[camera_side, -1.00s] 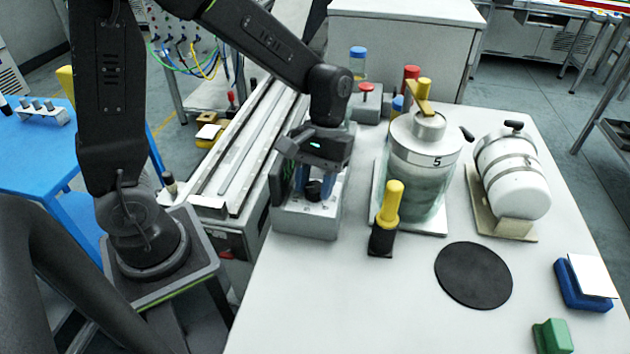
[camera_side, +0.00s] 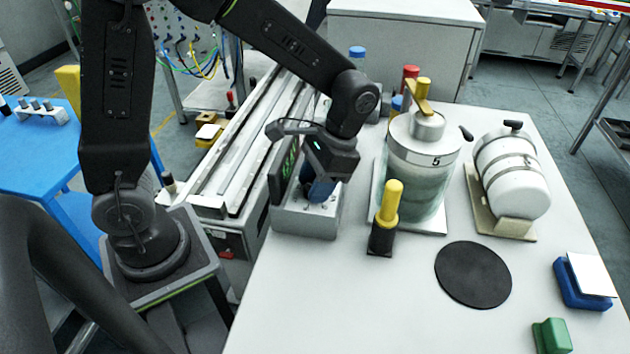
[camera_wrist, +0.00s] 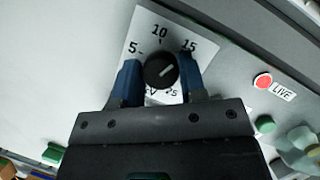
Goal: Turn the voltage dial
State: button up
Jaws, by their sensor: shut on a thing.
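The voltage dial (camera_wrist: 160,70) is a round black knob with a pale pointer line, on a white plate (camera_wrist: 142,27) marked 5, 10, 15 and 25. The pointer line slants to the upper right, towards the 15. My gripper (camera_wrist: 159,82) is shut on the dial, with one blue finger on each side of it. In the side view my gripper (camera_side: 319,190) reaches down onto the grey supply box (camera_side: 302,222) and is turned at an angle. There the dial is hidden behind the fingers.
A red button (camera_wrist: 263,81) labelled LIVE and a green part (camera_wrist: 265,124) lie right of the dial. A yellow-handled black piece (camera_side: 389,205) and a jar marked 5 (camera_side: 420,180) stand right of the box. A white tank (camera_side: 515,178) is farther right.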

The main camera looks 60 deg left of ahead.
jog(key=shift+m, duration=0.4)
jog(key=o, duration=0.9)
jog(key=shift+r, duration=0.1)
jog(key=v, duration=1.3)
jog(key=shift+d+r, duration=0.3)
jog(key=shift+r, duration=0.1)
jog(key=r+n+t, duration=0.1)
jog(key=r+t, duration=0.1)
jog(key=t, duration=0.3)
send_over(302, 193)
jog(key=s+f+t, duration=0.1)
jog(key=s, duration=0.1)
jog(key=s+a+n+t, duration=0.1)
jog(key=s+t, duration=0.1)
jog(key=s+a+f+n+t, duration=0.1)
jog(key=s+t, duration=0.1)
jog(key=s, duration=0.1)
jog(key=shift+a+f+h, duration=0.15)
jog(key=shift+f+h, duration=0.2)
jog(key=shift+h, duration=0.05)
